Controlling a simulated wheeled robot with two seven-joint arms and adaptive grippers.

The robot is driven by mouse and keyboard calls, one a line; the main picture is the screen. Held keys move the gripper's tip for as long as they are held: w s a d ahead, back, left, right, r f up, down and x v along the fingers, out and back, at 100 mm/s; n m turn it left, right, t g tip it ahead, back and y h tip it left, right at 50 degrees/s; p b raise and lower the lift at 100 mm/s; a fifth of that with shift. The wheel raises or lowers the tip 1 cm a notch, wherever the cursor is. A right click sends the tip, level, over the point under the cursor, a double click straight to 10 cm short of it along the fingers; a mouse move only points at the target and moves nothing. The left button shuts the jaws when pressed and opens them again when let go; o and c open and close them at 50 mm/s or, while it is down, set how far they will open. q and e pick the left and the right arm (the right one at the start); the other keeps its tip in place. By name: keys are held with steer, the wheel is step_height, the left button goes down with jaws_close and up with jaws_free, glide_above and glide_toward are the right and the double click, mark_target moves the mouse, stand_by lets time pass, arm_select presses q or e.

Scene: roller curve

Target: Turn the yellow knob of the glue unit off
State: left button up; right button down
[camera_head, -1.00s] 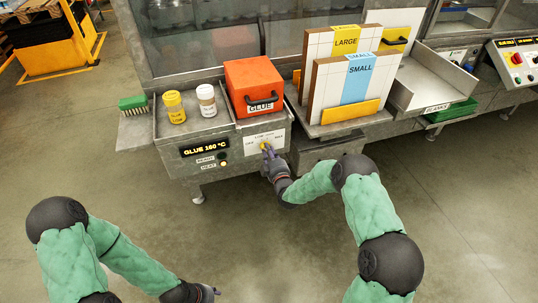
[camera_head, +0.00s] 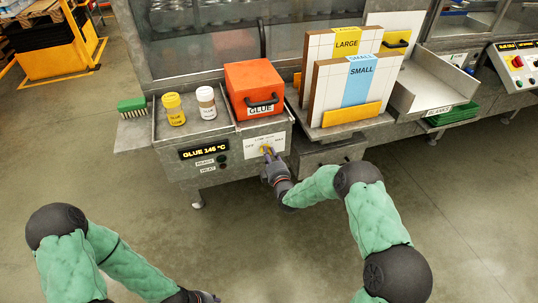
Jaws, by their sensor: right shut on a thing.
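The glue unit's front panel (camera_head: 190,170) has a display reading "GLUE 146 °C", with two small labels below it that are hard to read. Right of it is a white plate (camera_head: 250,143) with OFF at its left and MAX at its right. The yellow knob (camera_head: 266,150) sits on this plate, partly hidden by my fingers. My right gripper (camera_head: 268,157) is at the plate, shut on the yellow knob. My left gripper (camera_head: 205,297) is low at the bottom edge, away from the unit; its fingers are partly cut off.
An orange glue box (camera_head: 258,90) stands above the knob plate. A yellow jar (camera_head: 174,109), a white jar (camera_head: 207,102) and a green brush (camera_head: 132,105) are to its left. LARGE and SMALL panels (camera_head: 325,90) stand right. The floor in front is clear.

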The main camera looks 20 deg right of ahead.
steer(key=c, duration=1)
jaws_free()
steer(key=shift+c, duration=0.2)
steer(key=s, duration=1.2)
steer(key=shift+d, duration=0.15)
